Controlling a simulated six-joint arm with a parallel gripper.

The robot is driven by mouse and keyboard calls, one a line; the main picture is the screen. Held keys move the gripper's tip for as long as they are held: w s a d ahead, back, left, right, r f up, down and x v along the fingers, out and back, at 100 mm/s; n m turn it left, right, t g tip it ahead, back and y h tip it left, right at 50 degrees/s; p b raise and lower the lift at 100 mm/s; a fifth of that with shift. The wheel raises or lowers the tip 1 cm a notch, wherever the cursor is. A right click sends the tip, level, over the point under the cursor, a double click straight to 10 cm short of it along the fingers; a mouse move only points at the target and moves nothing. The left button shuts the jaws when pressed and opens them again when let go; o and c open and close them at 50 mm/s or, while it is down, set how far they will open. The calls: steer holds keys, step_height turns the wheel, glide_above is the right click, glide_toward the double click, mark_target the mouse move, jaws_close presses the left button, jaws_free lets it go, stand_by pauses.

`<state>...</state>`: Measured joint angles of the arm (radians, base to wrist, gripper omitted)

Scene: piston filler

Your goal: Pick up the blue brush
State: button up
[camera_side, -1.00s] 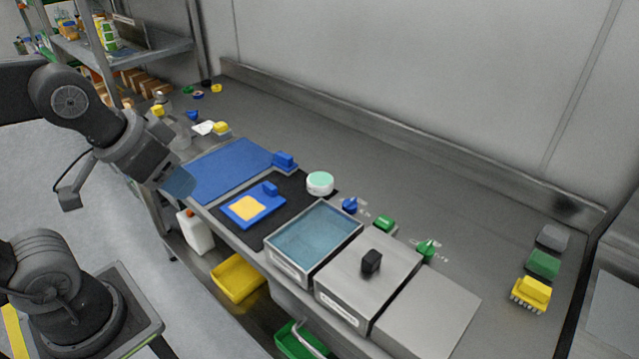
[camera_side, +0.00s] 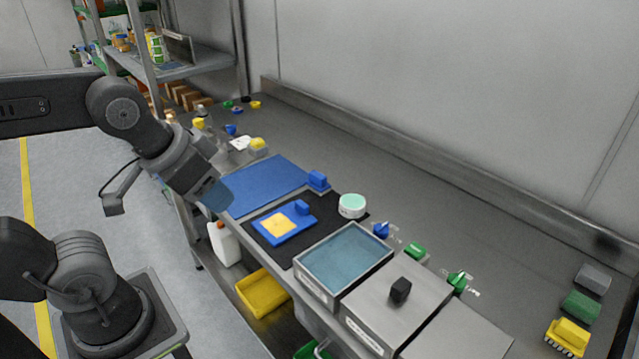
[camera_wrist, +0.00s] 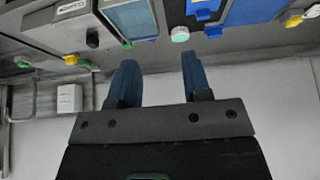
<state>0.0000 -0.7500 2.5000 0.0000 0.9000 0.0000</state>
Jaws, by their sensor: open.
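A blue block-shaped thing (camera_side: 318,180), likely the blue brush, stands at the right end of the blue mat (camera_side: 262,182); its bristles cannot be made out. It also shows in the wrist view (camera_wrist: 213,32). A second blue block (camera_side: 302,207) sits on a blue board with a yellow pad (camera_side: 279,225), on the black mat. My gripper (camera_side: 215,195) is in the air by the near left edge of the blue mat, left of both blue blocks. In the wrist view my gripper (camera_wrist: 158,62) has its two blue fingers apart with nothing between them.
A white tub with a pale green lid (camera_side: 352,206) stands just right of the blue block. A water-filled tray (camera_side: 345,258) and a steel lid with a black knob (camera_side: 399,290) are further right. Yellow (camera_side: 568,337), green and grey brushes lie far right.

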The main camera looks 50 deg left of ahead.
steer(key=shift+o, duration=0.2)
steer(key=o, duration=0.5)
steer(key=shift+o, duration=0.2)
steer(key=w+a+r+m+g, duration=0.1)
steer(key=w+r+m, duration=0.1)
steer(key=w, duration=0.3)
steer(key=w+a+r+m, duration=0.2)
steer(key=w, duration=0.3)
steer(key=m+g, duration=0.5)
steer(key=m, duration=0.8)
glide_above(318, 175)
step_height(318, 175, down, 14)
step_height(318, 175, down, 14)
steer(key=shift+a+f, duration=0.1)
steer(key=shift+f, duration=0.05)
